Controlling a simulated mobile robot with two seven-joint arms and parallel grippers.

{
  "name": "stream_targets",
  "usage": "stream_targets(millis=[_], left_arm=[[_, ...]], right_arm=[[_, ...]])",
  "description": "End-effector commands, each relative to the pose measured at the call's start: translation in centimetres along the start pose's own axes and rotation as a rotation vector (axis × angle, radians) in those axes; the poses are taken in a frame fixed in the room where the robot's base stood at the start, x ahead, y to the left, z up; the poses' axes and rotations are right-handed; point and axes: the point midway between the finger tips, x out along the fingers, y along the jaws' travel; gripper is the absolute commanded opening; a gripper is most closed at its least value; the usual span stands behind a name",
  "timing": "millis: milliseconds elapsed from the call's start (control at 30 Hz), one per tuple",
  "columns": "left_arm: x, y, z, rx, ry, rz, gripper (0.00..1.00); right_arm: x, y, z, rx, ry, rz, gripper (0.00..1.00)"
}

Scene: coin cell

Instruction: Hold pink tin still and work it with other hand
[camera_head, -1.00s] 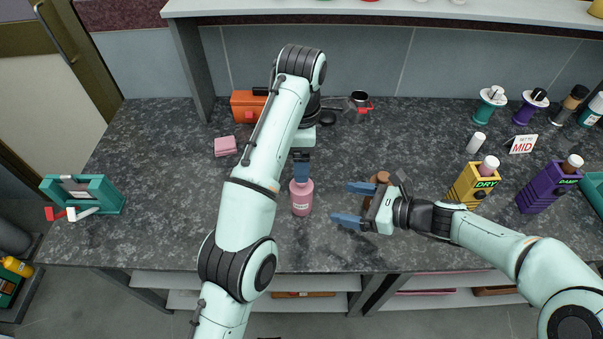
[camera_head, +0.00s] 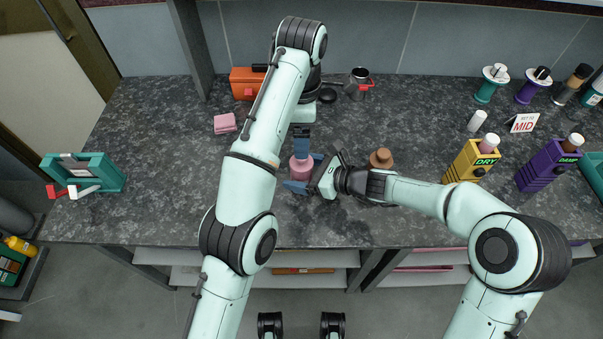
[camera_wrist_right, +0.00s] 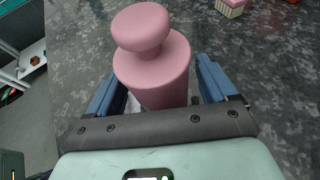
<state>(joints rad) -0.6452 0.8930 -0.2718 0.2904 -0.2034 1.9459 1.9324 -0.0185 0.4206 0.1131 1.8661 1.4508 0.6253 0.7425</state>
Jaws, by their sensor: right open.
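The pink tin (camera_head: 301,168) stands upright on the dark counter near its front middle. In the right wrist view the tin (camera_wrist_right: 158,70) shows a round knob on top. My right gripper (camera_head: 306,173) is open, with its blue fingers on either side of the tin's body. In the right wrist view a gap shows between the tin and the right-hand finger; the left-hand finger is close to it, contact unclear. My left gripper (camera_head: 301,146) points towards the tin's top from the back in the head view. Its finger opening is hidden, and it does not show in the right wrist view.
A brown bottle (camera_head: 380,158) stands close to my right wrist. Yellow (camera_head: 470,161) and purple (camera_head: 547,166) holders stand at right. The counter left of my left arm is mostly clear.

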Motion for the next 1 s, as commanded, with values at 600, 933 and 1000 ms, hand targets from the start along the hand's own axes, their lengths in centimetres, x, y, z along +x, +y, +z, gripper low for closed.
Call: stream_targets(millis=[600, 933, 1000], left_arm=[[-0.01, 0.0, 0.0, 0.0, 0.0, 0.0, 0.81], [-0.03, 0.0, 0.0, 0.0, 0.0, 0.0, 0.81], [-0.1, 0.0, 0.0, 0.0, 0.0, 0.0, 0.81]], right_arm=[[0.15, 0.0, 0.0, 0.001, 0.0, 0.0, 0.82], [0.03, -0.02, 0.01, 0.001, 0.0, 0.0, 0.89], [-0.37, -0.04, 0.02, 0.0, 0.0, -0.001, 0.89]])
